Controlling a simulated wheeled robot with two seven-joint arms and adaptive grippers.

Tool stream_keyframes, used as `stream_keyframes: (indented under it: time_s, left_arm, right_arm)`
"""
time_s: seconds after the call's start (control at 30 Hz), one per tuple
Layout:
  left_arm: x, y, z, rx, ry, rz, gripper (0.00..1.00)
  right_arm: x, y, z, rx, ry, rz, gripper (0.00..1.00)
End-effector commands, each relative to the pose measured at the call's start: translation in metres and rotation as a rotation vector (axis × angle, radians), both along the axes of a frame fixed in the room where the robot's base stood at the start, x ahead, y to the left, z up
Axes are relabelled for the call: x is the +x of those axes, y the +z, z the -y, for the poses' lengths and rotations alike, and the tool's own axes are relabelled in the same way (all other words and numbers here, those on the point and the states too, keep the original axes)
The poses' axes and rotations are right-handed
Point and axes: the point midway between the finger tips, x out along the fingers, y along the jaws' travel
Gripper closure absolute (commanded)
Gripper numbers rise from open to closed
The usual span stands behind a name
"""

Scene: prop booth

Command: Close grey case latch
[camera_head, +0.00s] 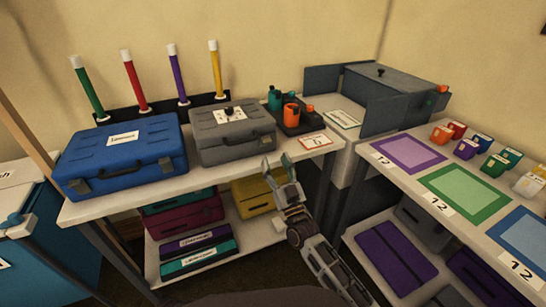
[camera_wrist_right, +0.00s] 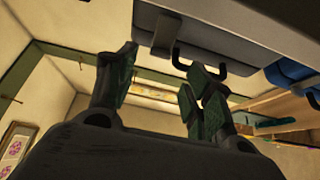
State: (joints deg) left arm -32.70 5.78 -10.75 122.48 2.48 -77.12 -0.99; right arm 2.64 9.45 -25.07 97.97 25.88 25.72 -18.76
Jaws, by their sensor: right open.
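The grey case (camera_head: 222,124) stands lid down on the white table, to the right of the blue case (camera_head: 120,158). Its dark handle (camera_head: 238,143) is on the front. In the right wrist view, which looks upside down, the grey case (camera_wrist_right: 235,42) fills the top, with its handle (camera_wrist_right: 200,68) and a grey latch tab (camera_wrist_right: 166,34) beside it. I cannot tell whether the latch is open. My right gripper (camera_head: 278,168) is open and empty, in front of the case's right front corner. In the wrist view its fingers (camera_wrist_right: 162,66) are apart, near the latch and handle. My left gripper is out of view.
Orange and teal items sit in a dark tray (camera_head: 300,128) right of the case. A number card (camera_head: 314,142) lies near the table's right edge. Colored sticks stand in a rack behind. More cases fill the lower shelf (camera_head: 172,262). Another table with colored mats (camera_head: 465,190) is at right.

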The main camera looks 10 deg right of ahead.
Motion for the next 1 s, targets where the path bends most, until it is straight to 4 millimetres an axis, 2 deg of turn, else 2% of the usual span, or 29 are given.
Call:
stream_keyframes:
  time_s: [0.5, 1.0]
  left_arm:
    - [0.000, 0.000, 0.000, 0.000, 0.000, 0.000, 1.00]
    - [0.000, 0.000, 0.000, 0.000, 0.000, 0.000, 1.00]
  right_arm:
    - [-0.039, -0.025, 0.013, 0.001, 0.001, 0.000, 0.48]
    - [-0.044, -0.027, 0.014, 0.000, 0.000, 0.001, 0.48]
